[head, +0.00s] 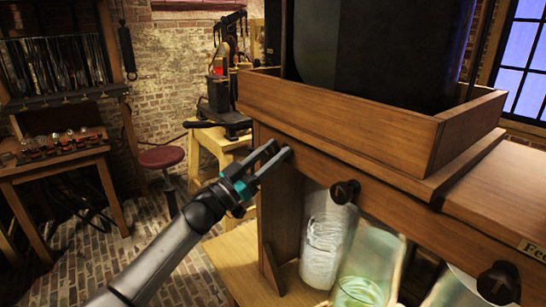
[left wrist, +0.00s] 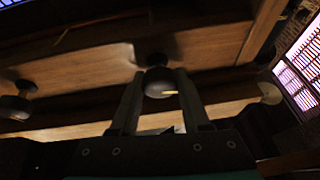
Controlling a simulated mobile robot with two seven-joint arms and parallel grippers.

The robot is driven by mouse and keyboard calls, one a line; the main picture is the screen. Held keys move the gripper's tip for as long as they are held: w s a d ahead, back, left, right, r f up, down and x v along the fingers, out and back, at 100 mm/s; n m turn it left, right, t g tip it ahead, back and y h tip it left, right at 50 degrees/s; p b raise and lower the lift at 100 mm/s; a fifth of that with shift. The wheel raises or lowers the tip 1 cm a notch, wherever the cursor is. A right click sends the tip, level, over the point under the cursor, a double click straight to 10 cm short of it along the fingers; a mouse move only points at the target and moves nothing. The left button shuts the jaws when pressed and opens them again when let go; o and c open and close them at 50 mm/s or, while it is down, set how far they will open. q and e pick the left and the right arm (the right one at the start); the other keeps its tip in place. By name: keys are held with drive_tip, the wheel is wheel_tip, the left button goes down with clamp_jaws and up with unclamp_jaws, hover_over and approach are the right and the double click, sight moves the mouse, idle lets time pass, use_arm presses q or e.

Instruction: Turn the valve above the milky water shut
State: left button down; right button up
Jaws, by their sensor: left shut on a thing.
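A wooden stand (head: 330,135) carries a row of dark round valve knobs on its front rail. My left gripper (head: 277,154) reaches in from the left and is shut on the leftmost knob, mostly hidden behind the fingers in the head view. In the left wrist view this dark knob (left wrist: 158,83) sits between the two fingertips. Two further knobs, a middle one (head: 345,191) and a right one (head: 498,283), are free. A jar of whitish, milky content (head: 322,240) stands under the rail, below and right of the gripped knob. My right gripper is not in view.
A jar with pale green liquid (head: 362,292) and another glass jar (head: 455,290) stand right of the milky one. A large dark tank (head: 385,50) sits in the wooden tray on top. A red stool (head: 161,157) and a side table stand behind my arm.

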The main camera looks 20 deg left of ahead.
use_arm(q)
drive_tip(key=m+g+h+b, duration=0.1)
drive_tip(key=m, duration=0.2)
drive_tip(key=m+g+h+b, duration=0.1)
drive_tip(key=m, duration=0.3)
drive_tip(key=shift+a+f+h+b, duration=0.1)
drive_tip(key=shift+h+b, duration=0.2)
drive_tip(key=m+g+b, duration=0.1)
drive_tip(key=m, duration=0.1)
drive_tip(key=m+g+h, duration=0.1)
drive_tip(key=m+g, duration=0.1)
drive_tip(key=m, duration=0.1)
drive_tip(key=shift+h+b, duration=0.3)
drive_tip(key=shift+b, duration=0.05)
drive_tip(key=m+g+b, duration=0.1)
drive_tip(key=m+g, duration=0.1)
drive_tip(key=m, duration=0.2)
drive_tip(key=shift+m, duration=0.4)
drive_tip(key=shift+m+g, duration=0.9)
drive_tip(key=shift+m, duration=1.3)
drive_tip(key=shift+c, duration=1.9)
unclamp_jaws()
